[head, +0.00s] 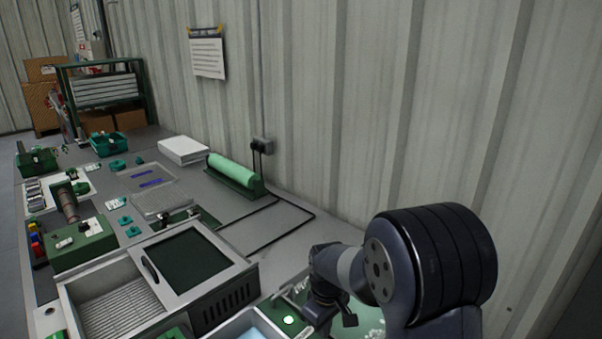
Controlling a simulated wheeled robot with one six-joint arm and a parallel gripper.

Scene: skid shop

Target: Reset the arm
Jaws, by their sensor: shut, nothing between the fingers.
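My arm reaches in from the lower right, with a large dark round joint nearest the camera. My gripper (333,316) hangs at its far end, pointing down over the near right part of the bench, beside a green block with a white knob (289,320). It is small and dark here, and its fingertips are partly hard to make out. It is shut and I see nothing held in it.
The bench (262,222) runs along a corrugated wall. Near my gripper is a metal basin with a dark green panel (187,262). Further off are a green roll (233,173), a white stack (184,151) and green bins (109,143). A black cable crosses the bench.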

